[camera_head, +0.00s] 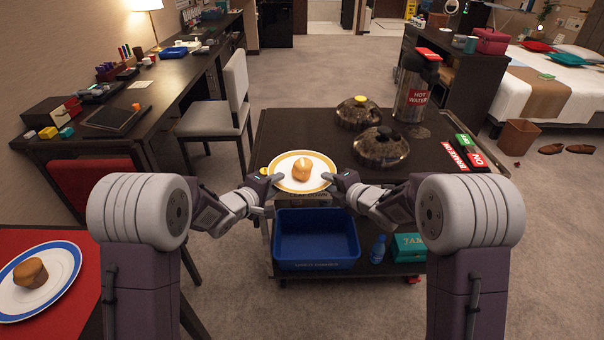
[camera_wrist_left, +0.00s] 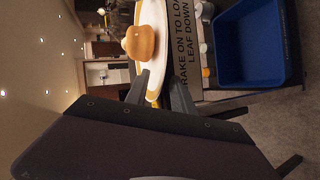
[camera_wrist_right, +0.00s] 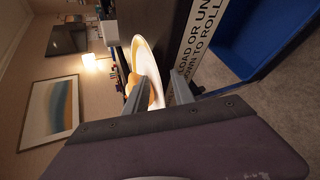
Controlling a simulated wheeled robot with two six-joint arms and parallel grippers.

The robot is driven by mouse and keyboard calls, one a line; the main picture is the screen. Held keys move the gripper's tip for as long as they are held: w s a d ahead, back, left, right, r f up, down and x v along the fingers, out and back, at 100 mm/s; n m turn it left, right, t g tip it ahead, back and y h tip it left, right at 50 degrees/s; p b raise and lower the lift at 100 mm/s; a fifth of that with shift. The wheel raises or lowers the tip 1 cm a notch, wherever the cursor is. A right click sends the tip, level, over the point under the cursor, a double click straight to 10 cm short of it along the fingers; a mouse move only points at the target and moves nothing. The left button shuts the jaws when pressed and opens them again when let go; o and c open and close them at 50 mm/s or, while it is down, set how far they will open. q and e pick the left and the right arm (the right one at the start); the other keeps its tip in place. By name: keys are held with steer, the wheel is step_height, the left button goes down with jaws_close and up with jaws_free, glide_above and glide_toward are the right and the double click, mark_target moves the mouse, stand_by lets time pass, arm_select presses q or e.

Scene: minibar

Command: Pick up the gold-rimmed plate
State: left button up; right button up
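The gold-rimmed plate (camera_head: 300,185) is white with a yellow-gold band and carries a muffin (camera_head: 302,169). It is at the near edge of the dark cart top; I cannot tell if it rests there. My left gripper (camera_head: 268,177) is at its left rim and my right gripper (camera_head: 337,180) at its right rim. In the left wrist view the fingers stand apart with the plate's rim (camera_wrist_left: 151,62) between them. In the right wrist view the fingers also stand apart beside the rim (camera_wrist_right: 148,58); one finger hides part of it. Contact is unclear.
Two lidded glass dishes (camera_head: 380,147) and a hot water flask (camera_head: 416,90) stand behind the plate on the cart. A blue bin (camera_head: 315,240) sits below. A blue-rimmed plate (camera_head: 60,262) with another muffin lies on a red mat at lower left.

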arm_select(q)
jaws_close()
arm_select(e)
jaws_close()
stand_by(1.1)
arm_select(q)
steer(key=shift+r, duration=0.1)
arm_select(e)
steer(key=shift+r, duration=0.1)
